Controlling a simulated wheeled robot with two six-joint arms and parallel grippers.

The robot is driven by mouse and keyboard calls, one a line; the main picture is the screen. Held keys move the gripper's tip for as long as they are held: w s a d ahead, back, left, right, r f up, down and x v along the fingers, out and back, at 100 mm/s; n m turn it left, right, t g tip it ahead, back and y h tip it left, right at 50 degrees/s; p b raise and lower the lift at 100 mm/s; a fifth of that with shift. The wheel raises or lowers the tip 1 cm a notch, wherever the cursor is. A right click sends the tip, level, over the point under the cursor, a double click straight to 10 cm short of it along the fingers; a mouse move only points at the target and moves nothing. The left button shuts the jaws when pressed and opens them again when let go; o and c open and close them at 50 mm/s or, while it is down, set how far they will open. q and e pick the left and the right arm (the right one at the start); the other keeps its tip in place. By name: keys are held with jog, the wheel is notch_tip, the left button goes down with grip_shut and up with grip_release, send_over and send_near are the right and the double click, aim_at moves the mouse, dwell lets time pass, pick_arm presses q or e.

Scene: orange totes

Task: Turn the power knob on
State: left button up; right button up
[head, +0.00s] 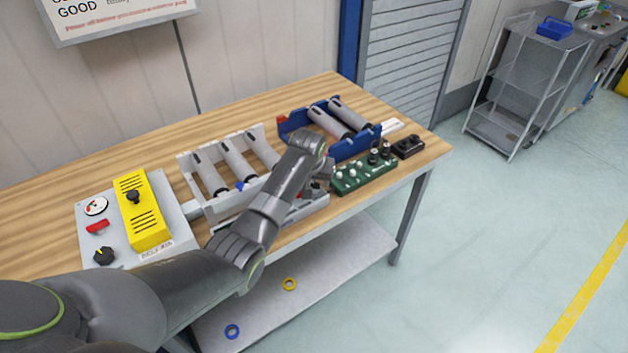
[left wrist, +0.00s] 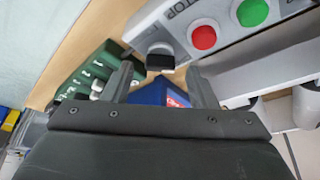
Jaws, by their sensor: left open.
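A black knob (left wrist: 160,57) sits on a light grey panel (left wrist: 275,32) in the left wrist view, beside a red button (left wrist: 204,38) and a green button (left wrist: 252,12). My left gripper (left wrist: 160,88) is open and empty, with its fingers spread to either side below the knob. I see no contact with it. In the head view my left gripper (head: 318,190) is at the front right of the white rack, and my arm hides much of the panel. Another black knob (head: 104,256) is on the grey box at the left. No power label is readable.
The white rack (head: 186,172) holds several grey cylinders. A blue holder (head: 364,144) with similar cylinders stands behind the green block (head: 352,180). The grey box (head: 180,226) carries a yellow unit (head: 146,226). The wooden table (head: 60,190) has free room at the back left.

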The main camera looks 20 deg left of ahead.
pick_arm(q)
jog(key=shift+w+f, duration=0.2)
jog(key=shift+f, duration=0.4)
jog(key=c, duration=1)
